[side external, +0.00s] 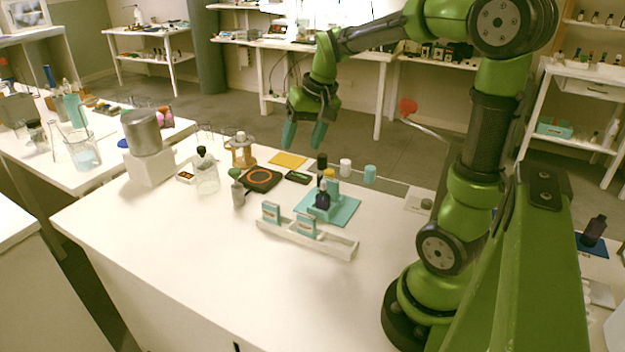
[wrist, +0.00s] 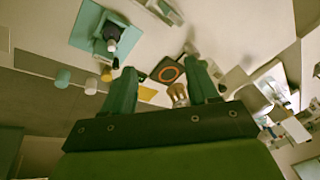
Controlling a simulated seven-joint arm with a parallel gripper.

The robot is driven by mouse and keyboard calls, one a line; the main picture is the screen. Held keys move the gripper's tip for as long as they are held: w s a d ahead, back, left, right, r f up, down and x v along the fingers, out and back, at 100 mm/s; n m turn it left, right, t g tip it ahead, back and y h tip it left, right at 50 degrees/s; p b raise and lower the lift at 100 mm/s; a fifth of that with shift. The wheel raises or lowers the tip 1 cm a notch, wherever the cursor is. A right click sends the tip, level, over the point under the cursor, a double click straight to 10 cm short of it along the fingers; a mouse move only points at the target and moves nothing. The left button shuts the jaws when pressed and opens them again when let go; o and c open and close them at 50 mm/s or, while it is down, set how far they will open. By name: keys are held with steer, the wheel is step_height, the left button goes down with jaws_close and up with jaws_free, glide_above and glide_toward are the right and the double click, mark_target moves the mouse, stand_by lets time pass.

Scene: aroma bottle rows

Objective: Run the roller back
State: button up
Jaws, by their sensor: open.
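My gripper (side external: 304,135) is open and empty, high above the back of the white table. In the wrist view its green fingers (wrist: 162,75) are spread, with nothing held between them. I cannot tell which item is the roller. A dark bottle (side external: 323,198) stands with a teal holder on a teal mat (side external: 347,212); the bottle also shows in the wrist view (wrist: 111,33). Black (side external: 322,160), white (side external: 345,167) and teal (side external: 369,173) small cylinders stand behind the mat. A white tray (side external: 342,249) holds two teal boxes (side external: 271,211) in front.
A black pad with an orange ring (side external: 262,180), a yellow card (side external: 288,160) and an amber vessel (side external: 241,152) lie left of the mat. A green-topped bottle (side external: 237,190), a clear bottle (side external: 207,178) and a grey cylinder on a white block (side external: 150,167) stand farther left. The front table is clear.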

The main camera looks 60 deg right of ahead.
mark_target(329, 171)
steer(key=shift+w+d+f+g, duration=0.75)
steer(key=shift+d+g, duration=0.15)
steer(key=shift+d, duration=4.15)
steer(key=shift+w+d+f+g, duration=0.6)
steer(key=shift+d+f+g, duration=0.25)
steer(key=shift+d, duration=4.2)
steer(key=shift+m, duration=0.4)
step_height(329, 171, down, 16)
steer(key=shift+f, duration=0.2)
steer(key=shift+c, duration=0.4)
jaws_close()
